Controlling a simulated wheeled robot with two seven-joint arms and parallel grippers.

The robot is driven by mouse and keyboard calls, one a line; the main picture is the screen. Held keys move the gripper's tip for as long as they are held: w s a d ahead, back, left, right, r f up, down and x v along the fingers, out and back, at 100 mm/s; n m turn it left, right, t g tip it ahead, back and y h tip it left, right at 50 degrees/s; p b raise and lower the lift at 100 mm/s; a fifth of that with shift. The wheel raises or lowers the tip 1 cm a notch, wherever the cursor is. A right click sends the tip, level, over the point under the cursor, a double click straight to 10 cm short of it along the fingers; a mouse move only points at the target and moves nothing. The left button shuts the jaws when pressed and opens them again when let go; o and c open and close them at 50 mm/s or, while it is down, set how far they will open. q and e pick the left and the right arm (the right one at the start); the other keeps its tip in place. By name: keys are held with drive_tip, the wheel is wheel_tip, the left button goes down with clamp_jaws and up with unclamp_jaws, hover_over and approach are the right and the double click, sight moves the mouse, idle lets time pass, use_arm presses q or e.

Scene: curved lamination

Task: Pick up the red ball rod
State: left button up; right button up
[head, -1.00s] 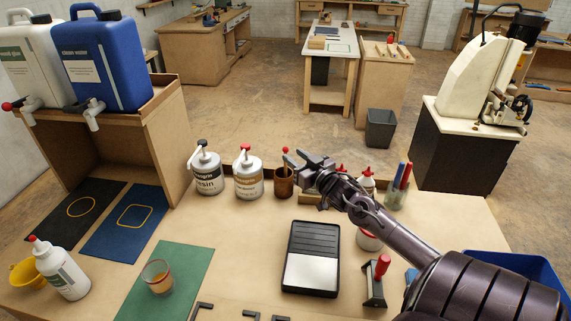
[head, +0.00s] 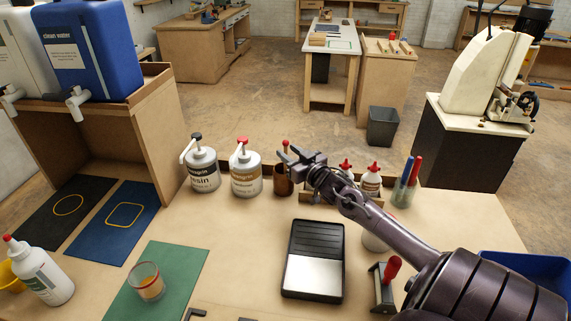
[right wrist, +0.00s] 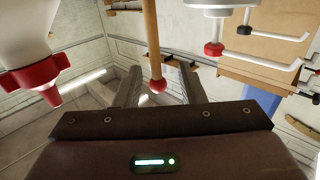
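The red ball rod (head: 285,144) stands upright in a brown cup (head: 283,183) at the back of the bench, its red ball on top. My right gripper (head: 287,152) is open at the height of the rod's top, its fingertips close to the rod. In the right wrist view, which looks upside down, the rod (right wrist: 151,40) and its red ball appear between the two spread fingers (right wrist: 158,85). I cannot tell whether either finger touches it. My left gripper is not in view.
A resin can (head: 203,172) and another pump can (head: 246,175) stand left of the cup. Red-capped bottles (head: 371,182) and a jar of markers (head: 403,190) are to the right. A black tray (head: 314,262) lies in front. The bench front centre-left is partly clear.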

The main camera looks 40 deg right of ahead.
sight(285, 148)
drive_tip(key=w, duration=0.1)
drive_tip(key=w+d+p, duration=0.1)
drive_tip(key=w, duration=0.1)
drive_tip(key=shift+w, duration=0.2)
drive_tip(key=shift+w+f, duration=0.1)
drive_tip(key=shift+w, duration=0.5)
clamp_jaws()
